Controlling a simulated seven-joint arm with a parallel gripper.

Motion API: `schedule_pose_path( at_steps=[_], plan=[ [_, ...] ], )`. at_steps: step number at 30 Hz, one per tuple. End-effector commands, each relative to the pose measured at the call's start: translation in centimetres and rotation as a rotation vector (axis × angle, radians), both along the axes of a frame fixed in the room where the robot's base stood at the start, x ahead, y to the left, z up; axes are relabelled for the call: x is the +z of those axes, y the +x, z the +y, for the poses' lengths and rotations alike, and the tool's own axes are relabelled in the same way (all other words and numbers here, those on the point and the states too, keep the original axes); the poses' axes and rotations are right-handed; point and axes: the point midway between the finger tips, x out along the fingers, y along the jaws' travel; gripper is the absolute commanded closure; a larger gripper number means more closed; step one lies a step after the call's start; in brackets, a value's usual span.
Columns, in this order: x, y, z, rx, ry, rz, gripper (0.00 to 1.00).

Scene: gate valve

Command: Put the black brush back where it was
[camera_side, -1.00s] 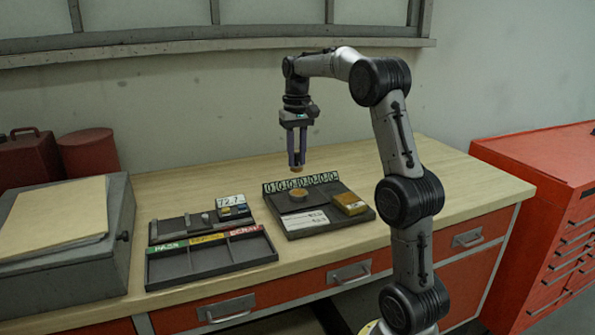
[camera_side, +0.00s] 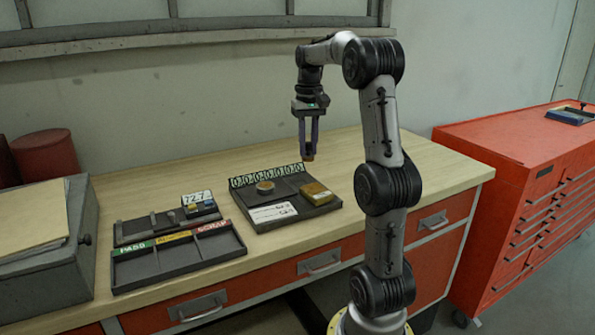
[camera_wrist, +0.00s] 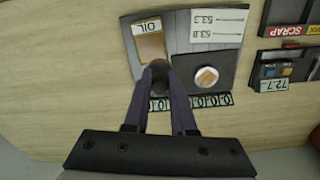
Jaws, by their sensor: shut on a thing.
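My gripper (camera_side: 308,155) points down above the back right part of the dark tray (camera_side: 262,215), near the right end of its row of number plates (camera_side: 267,174). It is shut on a small dark thing, which appears to be the black brush (camera_wrist: 158,70). In the side view only a brownish tip shows below the fingers. In the wrist view the fingers largely hide the brush, and its tip lies over the tray between the number plates (camera_wrist: 205,101) and the OIL box (camera_wrist: 150,46).
The tray holds the golden OIL box (camera_side: 317,193), a round dish (camera_side: 265,187) and a white number card (camera_side: 272,212). To the left are a three-compartment PASS and SCRAP tray (camera_side: 180,262) and a 72.7 gauge (camera_side: 199,203). The bench right of the tray is clear.

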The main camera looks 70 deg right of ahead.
Motion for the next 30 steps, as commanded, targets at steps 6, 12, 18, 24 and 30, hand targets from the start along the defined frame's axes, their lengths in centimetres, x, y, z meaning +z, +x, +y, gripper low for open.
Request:
schedule_pose_path(
  at_steps=[6,12,18,24,30],
  plan=[
    [-2.6,2.7,-4.0,0.001,0.002,0.001,1.0],
    [-5.7,4.2,-6.1,0.001,0.0,0.0,1.0],
    [-6.9,4.7,-6.9,0.001,-0.001,-0.001,1.0],
    [-9.3,5.1,-7.5,0.001,0.002,0.001,1.0],
    [-10.8,5.1,-7.5,0.001,-0.002,-0.001,1.0]
  ],
)
